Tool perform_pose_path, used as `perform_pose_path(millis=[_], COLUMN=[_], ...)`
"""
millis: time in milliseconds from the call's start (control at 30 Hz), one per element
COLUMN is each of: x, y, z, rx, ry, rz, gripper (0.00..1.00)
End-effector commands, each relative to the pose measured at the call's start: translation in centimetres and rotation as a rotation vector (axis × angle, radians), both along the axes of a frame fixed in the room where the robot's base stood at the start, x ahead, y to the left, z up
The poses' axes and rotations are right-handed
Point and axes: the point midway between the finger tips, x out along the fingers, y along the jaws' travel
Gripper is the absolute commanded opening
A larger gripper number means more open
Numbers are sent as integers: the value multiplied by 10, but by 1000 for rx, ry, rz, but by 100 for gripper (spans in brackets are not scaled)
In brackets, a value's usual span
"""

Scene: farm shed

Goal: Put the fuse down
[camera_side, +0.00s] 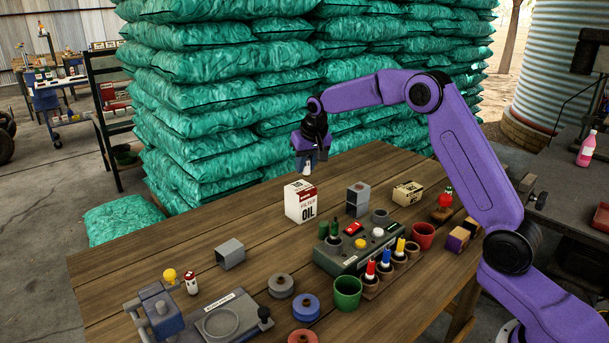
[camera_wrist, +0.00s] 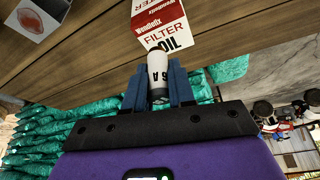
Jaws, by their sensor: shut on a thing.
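My gripper (camera_side: 308,152) is above the far part of the wooden table, behind the white and red oil filter box. In the side view the fuse (camera_side: 306,168) hangs below the fingers, with no contact with the table visible.
The oil filter box (camera_side: 300,202) stands close to the gripper. A grey panel (camera_side: 340,258) with buttons, coloured pots and a rack of coloured-tip cylinders fill the table's right middle. Stacked green sacks (camera_side: 220,100) rise behind. Bare boards (camera_side: 150,240) lie at left.

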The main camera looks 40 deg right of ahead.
Motion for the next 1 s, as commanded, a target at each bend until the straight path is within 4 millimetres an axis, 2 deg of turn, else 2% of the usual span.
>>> perform_pose_path(millis=[167,367,767,800,833,867,1000], x=[7,5,6,6,6,6,6], y=[-1,0,0,0,0,0,0], z=[-10,-36,-41,-40,-40,-40,-40], rx=[0,0,0,0,0,0,0], ry=[1,2,0,0,0,0,0], rz=[0,2,1,1,0,0,0], gripper=[0,0,0,34,43,49,49])
